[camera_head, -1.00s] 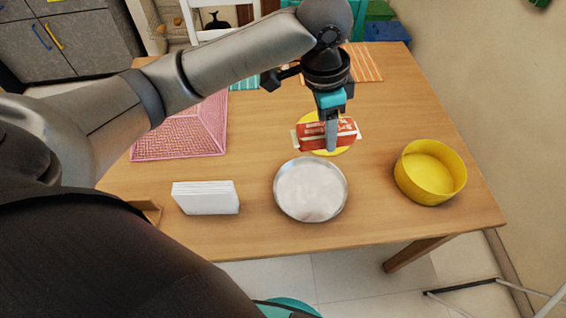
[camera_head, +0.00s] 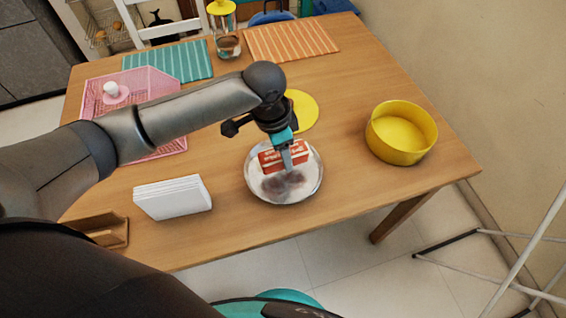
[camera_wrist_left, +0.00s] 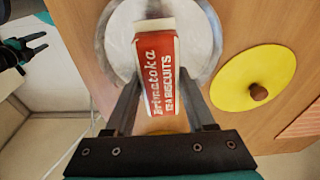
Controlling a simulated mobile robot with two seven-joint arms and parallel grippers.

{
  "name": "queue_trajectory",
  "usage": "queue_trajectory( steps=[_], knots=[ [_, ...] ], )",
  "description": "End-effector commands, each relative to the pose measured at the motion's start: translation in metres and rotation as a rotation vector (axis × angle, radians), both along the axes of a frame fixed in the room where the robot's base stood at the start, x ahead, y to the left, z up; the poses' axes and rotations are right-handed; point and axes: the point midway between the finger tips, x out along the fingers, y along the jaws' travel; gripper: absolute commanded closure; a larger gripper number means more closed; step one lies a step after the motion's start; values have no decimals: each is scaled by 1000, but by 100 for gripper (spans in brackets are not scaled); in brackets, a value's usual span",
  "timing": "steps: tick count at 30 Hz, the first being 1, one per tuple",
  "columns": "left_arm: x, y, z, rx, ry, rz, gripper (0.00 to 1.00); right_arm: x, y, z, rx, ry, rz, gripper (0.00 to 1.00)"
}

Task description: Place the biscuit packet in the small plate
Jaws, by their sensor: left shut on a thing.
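The red and white biscuit packet (camera_head: 271,160) is between the fingers of my left gripper (camera_head: 287,165), which is shut on it. In the left wrist view the packet (camera_wrist_left: 157,68) lies lengthwise between both fingers (camera_wrist_left: 160,105), its lettering facing the camera. The small round metal plate (camera_head: 309,187) is directly below the packet, with a dark reflection on its shiny surface. I cannot tell whether the packet touches the plate. My right gripper (camera_wrist_left: 28,50) shows at the left edge of the left wrist view, its fingers apart and empty.
A yellow disc (camera_head: 304,108) with a brown knob lies just behind the plate. A yellow bowl (camera_head: 401,135) stands to the right, a stack of white napkins (camera_head: 173,197) to the left. Bare table lies between plate and bowl.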

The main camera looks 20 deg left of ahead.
Motion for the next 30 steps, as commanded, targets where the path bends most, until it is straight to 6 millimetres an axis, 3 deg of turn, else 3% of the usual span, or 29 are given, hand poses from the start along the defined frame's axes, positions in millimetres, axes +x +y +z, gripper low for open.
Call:
queue_trajectory(
  steps=[8,20,21,28,30],
  knots=[
    [-1,0,-40,0,2,0,100,2,0,-14,1,-3,-1,50],
    [0,0,-43,1,1,0,100,5,0,-12,1,-10,-1,50],
    [0,0,-43,1,1,0,41,6,0,-12,1,-10,-1,50],
    [0,0,-43,1,1,0,15,6,0,-13,1,-10,0,50],
    [0,0,-43,1,1,0,15,6,0,-13,0,-10,0,50]
  ],
)
